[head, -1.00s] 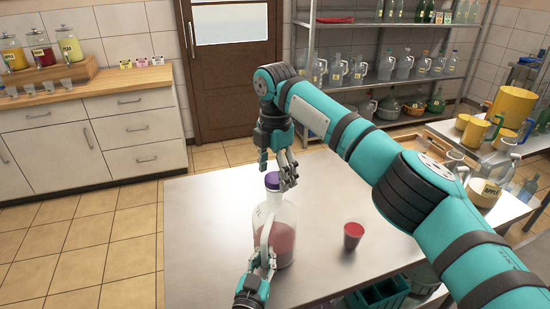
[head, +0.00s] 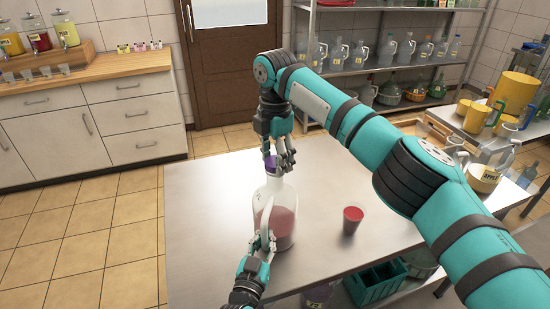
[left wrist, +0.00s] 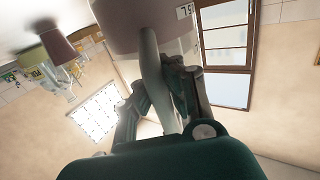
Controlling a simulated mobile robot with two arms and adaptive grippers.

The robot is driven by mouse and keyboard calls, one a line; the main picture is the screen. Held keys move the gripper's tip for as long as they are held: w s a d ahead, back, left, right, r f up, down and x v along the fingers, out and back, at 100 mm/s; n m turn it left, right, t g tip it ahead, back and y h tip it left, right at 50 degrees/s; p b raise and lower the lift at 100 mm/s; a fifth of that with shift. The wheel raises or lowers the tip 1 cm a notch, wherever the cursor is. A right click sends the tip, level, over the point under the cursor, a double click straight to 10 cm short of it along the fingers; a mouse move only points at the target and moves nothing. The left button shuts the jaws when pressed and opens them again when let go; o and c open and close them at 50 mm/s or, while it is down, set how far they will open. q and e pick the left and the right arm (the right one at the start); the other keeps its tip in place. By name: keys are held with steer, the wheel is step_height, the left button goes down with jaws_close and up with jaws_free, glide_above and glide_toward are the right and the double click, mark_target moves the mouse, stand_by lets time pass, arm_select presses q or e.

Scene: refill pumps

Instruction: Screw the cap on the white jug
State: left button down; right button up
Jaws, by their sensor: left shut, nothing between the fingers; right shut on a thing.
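The white jug (head: 276,225), clear-looking with dark red liquid in its lower part, stands upright on the metal table in the head view. Its purple cap (head: 271,165) is at the jug's mouth. My right gripper (head: 278,163) comes down from above and is shut on the cap, its fingers partly hiding it. I cannot tell how far the cap is turned. My left gripper (head: 263,243) is low at the jug's handle. In the left wrist view its fingers (left wrist: 158,100) lie on both sides of the pale handle (left wrist: 152,75); it is shut without a visible firm grip.
A red cup (head: 352,219) stands right of the jug on the steel table (head: 205,225). My right arm spans above the table's right side. A green crate (head: 376,284) is under the table. The table's left part is clear.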

arm_select(q)
steer(key=shift+s+f, duration=0.1)
steer(key=shift+f, duration=0.15)
arm_select(e)
steer(key=m, duration=0.8)
steer(key=shift+a+f, duration=0.1)
steer(key=m, duration=1.4)
steer(key=shift+m, duration=0.4)
steer(key=m, duration=0.7)
steer(key=shift+m, duration=0.4)
steer(key=o, duration=1.3)
